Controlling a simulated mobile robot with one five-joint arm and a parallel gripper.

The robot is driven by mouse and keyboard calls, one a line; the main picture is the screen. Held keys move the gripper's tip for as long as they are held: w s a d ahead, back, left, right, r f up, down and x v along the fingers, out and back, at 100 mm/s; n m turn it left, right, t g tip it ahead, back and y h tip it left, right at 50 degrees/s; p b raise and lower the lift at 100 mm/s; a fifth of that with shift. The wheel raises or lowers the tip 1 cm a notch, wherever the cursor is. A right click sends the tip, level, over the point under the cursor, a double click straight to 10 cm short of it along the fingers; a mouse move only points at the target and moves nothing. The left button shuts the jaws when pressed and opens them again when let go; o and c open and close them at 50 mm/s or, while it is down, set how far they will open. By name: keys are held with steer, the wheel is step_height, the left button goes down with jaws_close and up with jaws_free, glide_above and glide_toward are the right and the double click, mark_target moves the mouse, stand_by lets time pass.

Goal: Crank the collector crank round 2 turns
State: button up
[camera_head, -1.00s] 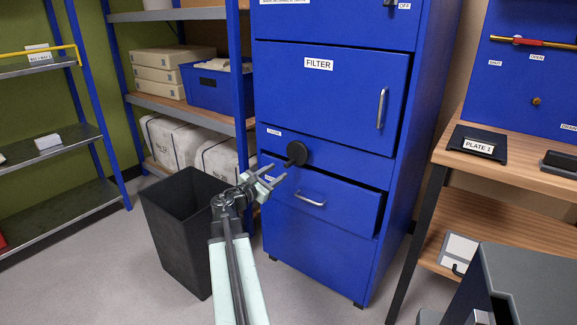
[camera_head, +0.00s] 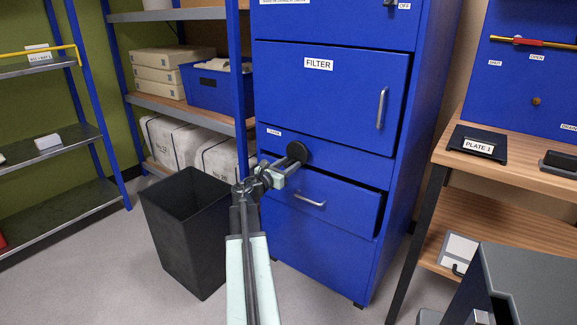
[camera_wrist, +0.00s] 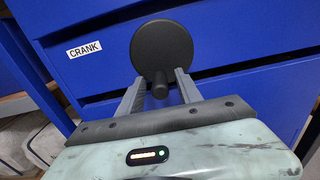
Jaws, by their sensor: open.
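The collector crank is a round black disc (camera_head: 299,149) with a short peg handle on the blue cabinet front. The wrist view shows the disc (camera_wrist: 165,48) up close, right of the CRANK label (camera_wrist: 84,49). Its peg handle (camera_wrist: 160,88) sticks out low on the disc toward me. My gripper (camera_head: 286,168) is open, with its fingers at the lower part of the disc. In the wrist view one finger is on each side of the peg, with gaps visible. Whether a fingertip touches the disc cannot be told.
A drawer (camera_head: 335,204) below the crank stands slightly out, with a bar handle. The FILTER door (camera_head: 340,95) is above. A black bin (camera_head: 172,238) stands left of my arm. A wooden bench (camera_head: 535,168) is at right. Grey floor shows in between.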

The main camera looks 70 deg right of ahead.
jaws_close()
